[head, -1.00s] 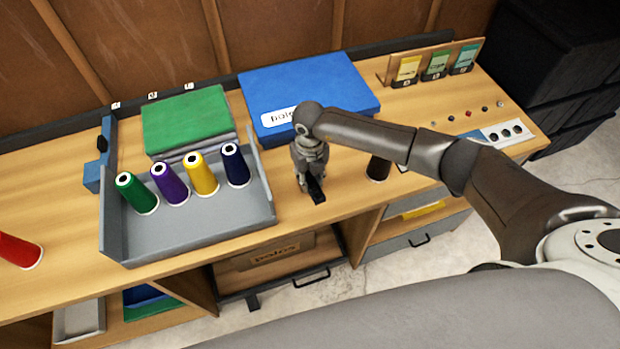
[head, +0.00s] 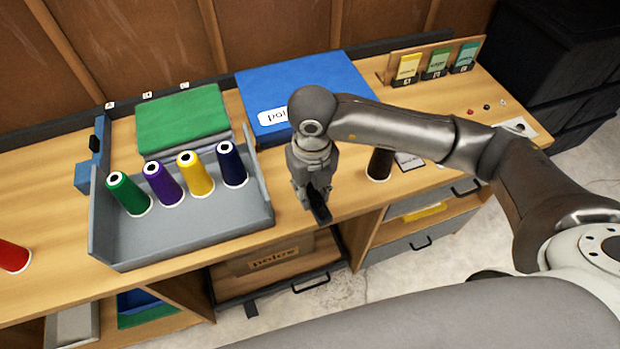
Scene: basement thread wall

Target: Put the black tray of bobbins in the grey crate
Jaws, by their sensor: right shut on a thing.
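A grey open-topped crate (head: 190,245) stands on the workbench, left of my right gripper. Green, purple, yellow and dark blue cones of thread (head: 195,172) stand in it or at its back; the cones hide part of its floor. My right gripper (head: 319,207) points down over the bench's front edge, to the right of the crate and apart from it. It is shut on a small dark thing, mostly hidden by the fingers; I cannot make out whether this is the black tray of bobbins. I see no other clear black tray. My left gripper is not in view.
A green folded stack (head: 183,120) and a large blue box (head: 345,85) lie behind. A dark brown cone (head: 380,163) stands right of my gripper. A red cone (head: 14,256) is far left. Drawers (head: 420,243) are below. Bare bench shows at the left.

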